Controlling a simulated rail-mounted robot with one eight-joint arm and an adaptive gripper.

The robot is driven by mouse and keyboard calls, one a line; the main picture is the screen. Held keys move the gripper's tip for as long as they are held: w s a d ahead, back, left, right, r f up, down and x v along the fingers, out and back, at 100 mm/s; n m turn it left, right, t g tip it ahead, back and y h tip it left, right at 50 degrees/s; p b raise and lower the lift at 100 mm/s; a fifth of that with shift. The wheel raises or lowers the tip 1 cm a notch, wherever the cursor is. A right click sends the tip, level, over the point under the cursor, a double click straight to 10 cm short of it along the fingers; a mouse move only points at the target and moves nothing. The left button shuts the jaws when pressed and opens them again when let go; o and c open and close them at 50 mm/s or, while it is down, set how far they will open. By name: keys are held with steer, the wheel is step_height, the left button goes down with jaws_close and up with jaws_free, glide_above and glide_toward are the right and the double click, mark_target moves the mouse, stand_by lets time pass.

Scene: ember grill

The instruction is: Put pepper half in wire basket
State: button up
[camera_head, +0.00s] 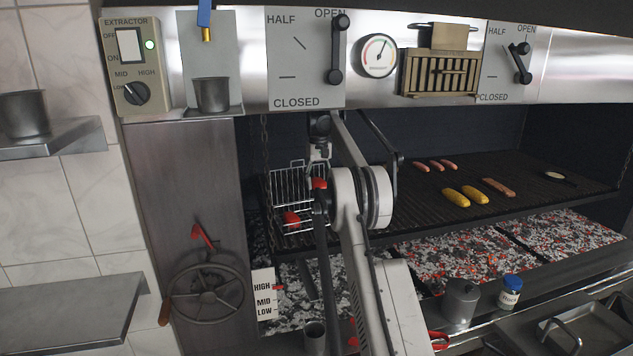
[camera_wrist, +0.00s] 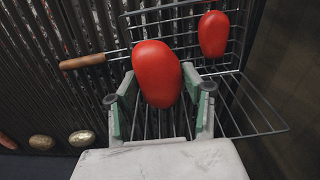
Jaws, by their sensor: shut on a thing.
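A red pepper half (camera_wrist: 157,75) sits between the fingers of my gripper (camera_wrist: 160,98) in the wrist view. The gripper is shut on it, over the wire basket (camera_wrist: 262,108). A second red pepper half (camera_wrist: 213,34) is in the basket, at its upper right in the wrist view. In the head view the basket (camera_head: 283,178) is at the left end of the grill, with one pepper half (camera_head: 291,218) in it. The held pepper half (camera_head: 319,184) shows beside my arm, which partly hides the basket. I cannot tell whether the held pepper touches the basket.
The grill grate (camera_head: 440,210) extends right, carrying sausages (camera_head: 437,165), corn cobs (camera_head: 455,197) and other food. Glowing coals (camera_head: 450,262) lie below. A wooden handle (camera_wrist: 82,62) lies left of the held pepper in the wrist view. A handwheel (camera_head: 205,293) is at the left.

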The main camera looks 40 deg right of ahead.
mark_target(318, 216)
steer(key=shift+f+b, duration=4.45)
steer(key=shift+f, duration=1)
steer(key=o, duration=1.2)
steer(key=shift+o, duration=0.2)
step_height(318, 216, up, 9)
steer(key=p, duration=0.7)
steer(key=shift+r+p, duration=0.1)
steer(key=shift+p, duration=0.25)
steer(key=shift+s+a, duration=0.1)
